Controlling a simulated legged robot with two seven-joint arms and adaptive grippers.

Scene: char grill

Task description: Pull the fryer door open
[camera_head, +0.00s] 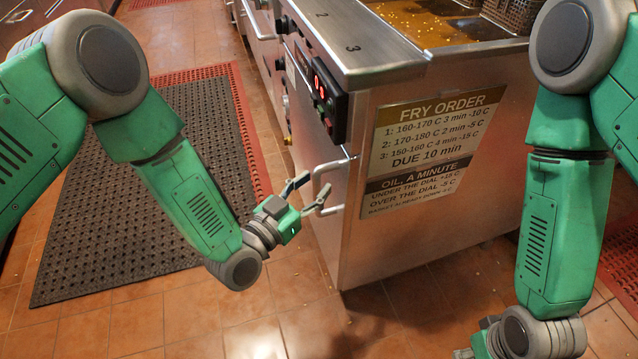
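The stainless steel fryer (400,240) stands in the middle right, with its front facing left. A bar handle (338,187) sticks out from the front door near its right edge. The door looks shut. My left gripper (307,193) is at the handle with its fingers spread open. One finger is above and one below, close to the bar; I cannot tell if they touch it. My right gripper (464,353) is at the bottom edge, mostly cut off, and its opening cannot be seen.
A control panel (328,98) with red digits sits above the door. A "FRY ORDER" sign (430,145) is on the fryer's side. Oil (425,25) and a basket (512,12) are on top. A dark mat (140,190) with red edging lies left on the tiled floor, which is otherwise clear.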

